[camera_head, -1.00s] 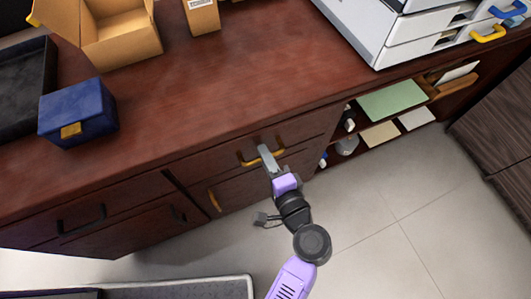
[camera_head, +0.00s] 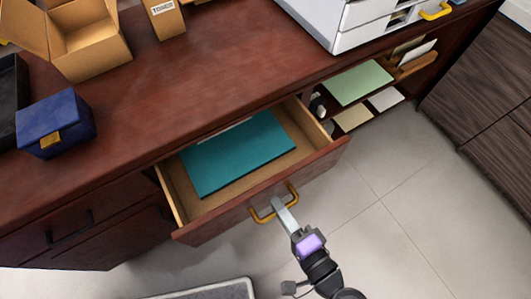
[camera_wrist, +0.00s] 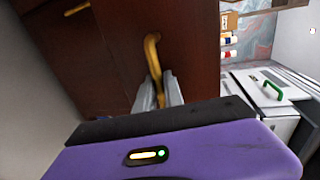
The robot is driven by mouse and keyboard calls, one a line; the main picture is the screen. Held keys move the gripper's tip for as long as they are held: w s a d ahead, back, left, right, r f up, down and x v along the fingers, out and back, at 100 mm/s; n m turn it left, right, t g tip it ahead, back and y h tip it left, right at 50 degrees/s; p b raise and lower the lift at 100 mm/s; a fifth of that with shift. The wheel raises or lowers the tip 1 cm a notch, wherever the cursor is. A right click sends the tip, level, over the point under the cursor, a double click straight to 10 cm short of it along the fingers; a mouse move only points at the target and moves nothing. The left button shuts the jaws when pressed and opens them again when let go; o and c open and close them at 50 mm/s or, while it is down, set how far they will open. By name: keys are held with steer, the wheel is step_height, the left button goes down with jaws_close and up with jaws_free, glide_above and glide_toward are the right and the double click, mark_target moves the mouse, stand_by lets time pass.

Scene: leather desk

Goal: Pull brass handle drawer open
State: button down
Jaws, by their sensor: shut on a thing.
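The brass handle drawer (camera_head: 262,208) stands well out from the dark red wooden desk, with its inside showing. A teal folder or book (camera_head: 238,152) lies flat in it. The brass handle (camera_head: 261,216) is on its front face. My gripper (camera_head: 281,205) is shut on the handle, in front of the drawer. In the wrist view the brass handle (camera_wrist: 152,55) rises from between the two grey fingers (camera_wrist: 158,90). The fingers hide part of the handle.
A blue box (camera_head: 55,122), an open cardboard box (camera_head: 85,38) and a white drawer unit (camera_head: 345,20) stand on the desk. Open shelves with papers (camera_head: 358,82) are right of the drawer. Pale floor is clear at the right; a grey-edged mat or tray (camera_head: 215,290) lies below.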

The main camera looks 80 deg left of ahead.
steer(key=f+v, duration=0.1)
steer(key=v, duration=0.6)
steer(key=shift+d+f+p, duration=0.25)
steer(key=shift+d+p, duration=0.1)
steer(key=shift+p, duration=0.05)
steer(key=shift+w, duration=0.1)
steer(key=c, duration=1.5)
jaws_free()
steer(key=shift+o, duration=0.2)
steer(key=v, duration=0.7)
steer(key=shift+d, duration=0.4)
steer(key=shift+w, duration=0.15)
